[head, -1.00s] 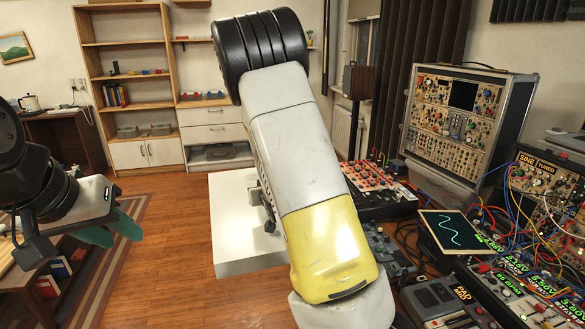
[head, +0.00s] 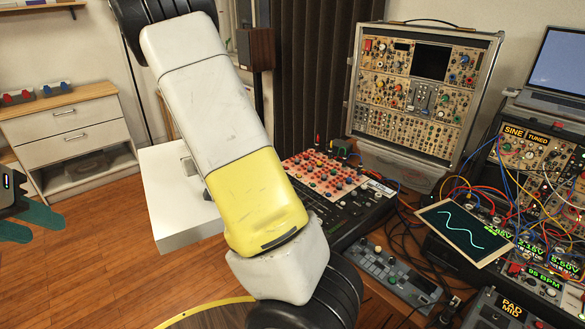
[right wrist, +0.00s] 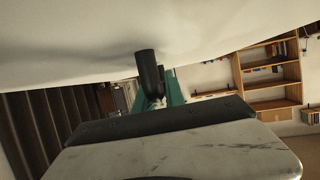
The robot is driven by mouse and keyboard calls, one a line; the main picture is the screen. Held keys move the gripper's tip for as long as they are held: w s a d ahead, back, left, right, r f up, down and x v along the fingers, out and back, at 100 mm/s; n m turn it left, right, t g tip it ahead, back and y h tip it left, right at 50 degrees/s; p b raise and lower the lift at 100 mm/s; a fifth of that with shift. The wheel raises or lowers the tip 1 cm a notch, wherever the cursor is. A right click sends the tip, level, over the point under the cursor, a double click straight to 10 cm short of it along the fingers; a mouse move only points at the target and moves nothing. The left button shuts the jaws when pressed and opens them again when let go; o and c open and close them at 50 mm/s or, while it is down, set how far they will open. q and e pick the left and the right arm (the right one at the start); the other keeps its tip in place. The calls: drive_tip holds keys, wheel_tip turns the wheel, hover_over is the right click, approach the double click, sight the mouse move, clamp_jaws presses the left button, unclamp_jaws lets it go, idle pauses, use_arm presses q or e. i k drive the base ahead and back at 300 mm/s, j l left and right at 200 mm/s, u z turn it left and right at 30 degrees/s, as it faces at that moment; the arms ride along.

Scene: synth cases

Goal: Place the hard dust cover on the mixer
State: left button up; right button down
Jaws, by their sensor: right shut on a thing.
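The hard dust cover (head: 160,185) is a white, box-like shell behind my right forearm in the head view, held over the floor left of the desk. Its underside or side fills the top of the right wrist view (right wrist: 70,45). My right gripper (right wrist: 163,92), with teal fingers, is shut on the cover's dark knob-like handle (right wrist: 148,70). The mixer (head: 350,215), black with faders below a pink knob panel, lies on the desk right of the cover, partly hidden by my arm. My left gripper (head: 28,222) is at the left edge, open and empty, partly cut off.
A synth case (head: 425,95) stands upright behind the mixer. A small grey controller (head: 390,275), a tablet with a wave (head: 465,228) and many cables crowd the desk. A white drawer unit (head: 70,135) is at the back left. Wooden floor (head: 90,250) is free at left.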

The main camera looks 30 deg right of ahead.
sight(313, 192)
drive_tip(key=i+j+z, duration=0.2)
drive_tip(key=i+z, duration=0.25)
drive_tip(key=i+j+z, duration=0.3)
drive_tip(key=z, duration=0.15)
drive_tip(key=i+j+z, duration=0.25)
drive_tip(key=j+z, duration=0.2)
drive_tip(key=i+j+z, duration=0.2)
drive_tip(key=j+z, duration=0.25)
drive_tip(key=j, duration=0.1)
